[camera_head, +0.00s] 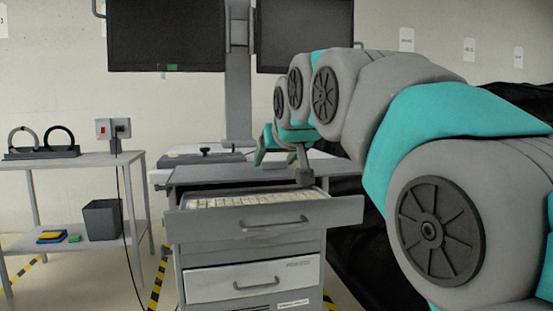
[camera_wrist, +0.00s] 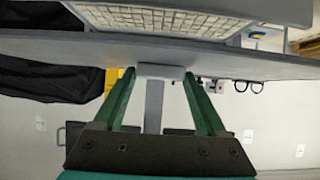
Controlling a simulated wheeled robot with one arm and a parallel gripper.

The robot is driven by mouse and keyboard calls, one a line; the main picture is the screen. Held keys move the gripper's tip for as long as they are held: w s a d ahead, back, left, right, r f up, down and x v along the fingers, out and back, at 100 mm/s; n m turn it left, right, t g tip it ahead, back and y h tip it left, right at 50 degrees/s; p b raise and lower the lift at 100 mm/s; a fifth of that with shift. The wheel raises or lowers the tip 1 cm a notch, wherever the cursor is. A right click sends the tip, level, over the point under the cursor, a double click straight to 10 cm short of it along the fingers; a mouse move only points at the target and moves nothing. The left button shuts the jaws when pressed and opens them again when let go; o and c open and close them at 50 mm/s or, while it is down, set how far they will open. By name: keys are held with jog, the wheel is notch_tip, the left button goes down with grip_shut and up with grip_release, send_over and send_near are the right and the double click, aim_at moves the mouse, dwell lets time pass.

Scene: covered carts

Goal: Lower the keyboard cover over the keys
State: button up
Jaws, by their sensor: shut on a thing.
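The keyboard (camera_head: 245,201) has pale keys and lies in a grey pull-out drawer at the front of the cart. Its keys are uncovered and also show at the top of the wrist view (camera_wrist: 165,20), which is upside down. The keyboard cover (camera_wrist: 245,63) looks like a long grey panel beside the keys; in the head view it seems to be the flat grey panel (camera_head: 225,174) behind them. My gripper (camera_wrist: 160,74) has green fingers shut on a small light grey block at the panel's edge. Its exact join to the panel is unclear.
Two dark monitors (camera_head: 165,38) hang on a grey column behind the cart. A side table (camera_head: 100,160) with a dark bin (camera_head: 102,220) stands at the left. A closed white drawer (camera_head: 252,282) sits below the keyboard drawer. Black fabric lies at the right behind my arm.

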jog(key=shift+w+a+f+p, duration=0.9)
jog(key=shift+w+a+f, duration=0.6)
jog(key=shift+w, duration=3.6)
jog(key=shift+f+b, duration=1.8)
jog(key=shift+f, duration=1.5)
jog(key=shift+w+a+p, duration=0.25)
jog(key=shift+w+p, duration=0.15)
jog(key=shift+w, duration=0.55)
jog(key=shift+w+a+p, duration=0.25)
jog(key=shift+w+p, duration=0.1)
jog(key=shift+w, duration=0.55)
jog(key=shift+f+b, duration=0.45)
jog(key=shift+f, duration=0.4)
jog(key=shift+f, duration=0.1)
jog(key=o, duration=1.5)
jog(key=shift+o, duration=0.2)
jog(key=shift+s, duration=0.1)
